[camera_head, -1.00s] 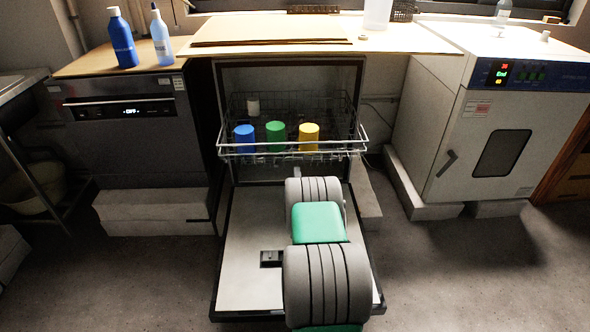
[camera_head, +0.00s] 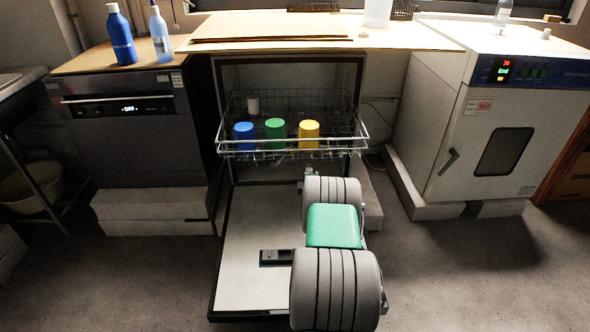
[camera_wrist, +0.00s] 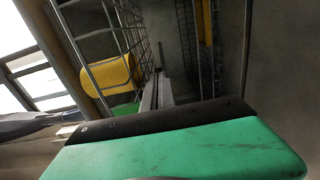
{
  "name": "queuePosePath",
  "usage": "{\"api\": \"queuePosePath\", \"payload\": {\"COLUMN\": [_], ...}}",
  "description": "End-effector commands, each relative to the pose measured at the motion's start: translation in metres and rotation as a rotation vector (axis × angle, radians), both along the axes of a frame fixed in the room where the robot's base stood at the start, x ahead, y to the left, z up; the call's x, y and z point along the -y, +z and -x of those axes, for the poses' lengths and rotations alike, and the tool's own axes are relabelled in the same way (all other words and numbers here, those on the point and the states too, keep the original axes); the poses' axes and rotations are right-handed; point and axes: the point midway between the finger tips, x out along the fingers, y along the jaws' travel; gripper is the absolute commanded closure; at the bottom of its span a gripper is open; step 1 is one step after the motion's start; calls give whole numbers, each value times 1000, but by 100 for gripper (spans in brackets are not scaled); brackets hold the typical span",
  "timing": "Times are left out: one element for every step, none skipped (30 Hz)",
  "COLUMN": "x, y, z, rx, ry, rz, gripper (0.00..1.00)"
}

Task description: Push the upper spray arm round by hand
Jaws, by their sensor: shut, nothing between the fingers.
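The open dishwasher's wire upper rack (camera_head: 230,148) is pulled out above its lowered door (camera_head: 250,240). I cannot make out the upper spray arm clearly; the space under the rack is dark and cluttered with wires. My gripper's narrow grey fingers (camera_wrist: 157,93) are shut and empty in the wrist view, pointing into the dishwasher beside the rack wires. In the head view my arm reaches over the door and mostly hides the gripper. I cannot tell whether the fingers touch anything.
A blue cup (camera_head: 244,136), green cup (camera_head: 275,133) and yellow cup (camera_head: 309,133) stand in the rack. The yellow cup also shows close by in the wrist view (camera_wrist: 112,75). A drying oven (camera_head: 490,130) stands right. The door's left part is clear.

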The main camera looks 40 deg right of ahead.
Motion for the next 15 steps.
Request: {"api": "queuePosePath", "payload": {"x": [3,4,5,6,6,7,7,7,7,7,6,6,6,7,7], "y": [-2,-2,-1,-1,-1,0,0,0,0,0,0,0,0,0,0], "z": [1,2,2,3,3,3,3,3,3,3,3,3,3,3,3], "rx": [0,1,0,0,0,-1,-1,-1,-1,-1,-1,-1,-1,-1,0], "ry": [-1,-1,0,0,0,0,1,1,1,1,1,1,1,1,0], "rz": [1,1,0,0,0,1,1,1,1,1,1,1,1,1,1], "gripper": [100,100,100,100,100,100,100,100,100,100,100,100,100,100,100]}}
